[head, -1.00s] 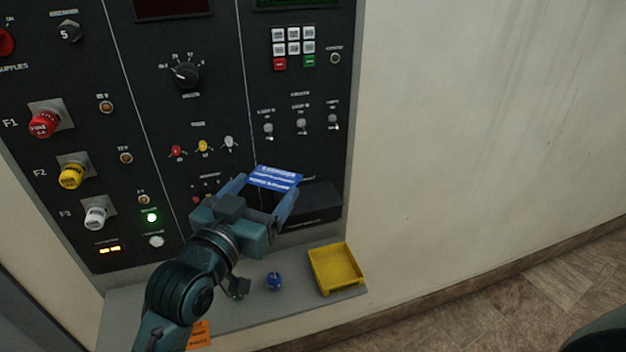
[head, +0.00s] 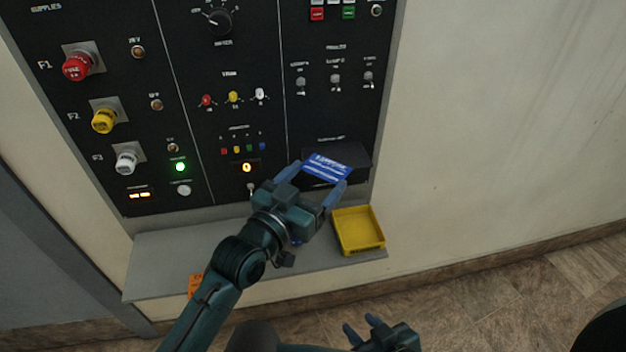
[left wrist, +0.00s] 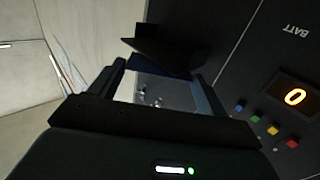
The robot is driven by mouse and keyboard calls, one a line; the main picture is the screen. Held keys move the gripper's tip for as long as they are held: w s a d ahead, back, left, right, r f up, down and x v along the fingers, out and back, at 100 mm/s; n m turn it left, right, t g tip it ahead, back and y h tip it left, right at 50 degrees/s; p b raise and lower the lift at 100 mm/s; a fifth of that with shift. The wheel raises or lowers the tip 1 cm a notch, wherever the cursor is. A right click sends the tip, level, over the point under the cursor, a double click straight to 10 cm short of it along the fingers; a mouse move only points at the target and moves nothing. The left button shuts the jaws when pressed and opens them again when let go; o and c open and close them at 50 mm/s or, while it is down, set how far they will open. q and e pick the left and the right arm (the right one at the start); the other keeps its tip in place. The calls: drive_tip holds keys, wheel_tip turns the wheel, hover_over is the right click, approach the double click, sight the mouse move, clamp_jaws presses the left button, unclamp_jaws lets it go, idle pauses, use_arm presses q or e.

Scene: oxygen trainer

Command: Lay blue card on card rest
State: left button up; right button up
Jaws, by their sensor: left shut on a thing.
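The blue card (head: 326,169) with white print is held between the fingertips of my left gripper (head: 312,182), in front of the panel's lower right. The black box (head: 352,158) jutting from the panel just behind it is probably the card rest. The card overlaps its front in the head view, and I cannot tell whether they touch. In the left wrist view the left fingers (left wrist: 158,72) have a dark shape between them, either card or box. My right gripper (head: 362,328) is low in the head view, its fingers apart and empty.
A grey shelf (head: 165,262) runs below the panel, with a yellow tray (head: 358,230) at its right end. A blue round object on the shelf is mostly hidden by my left gripper. Knobs, switches and a lit display (head: 247,168) lie left of the card.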

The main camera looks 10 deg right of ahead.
use_arm(q)
drive_tip(key=shift+f, duration=0.1)
drive_tip(key=o, duration=0.9)
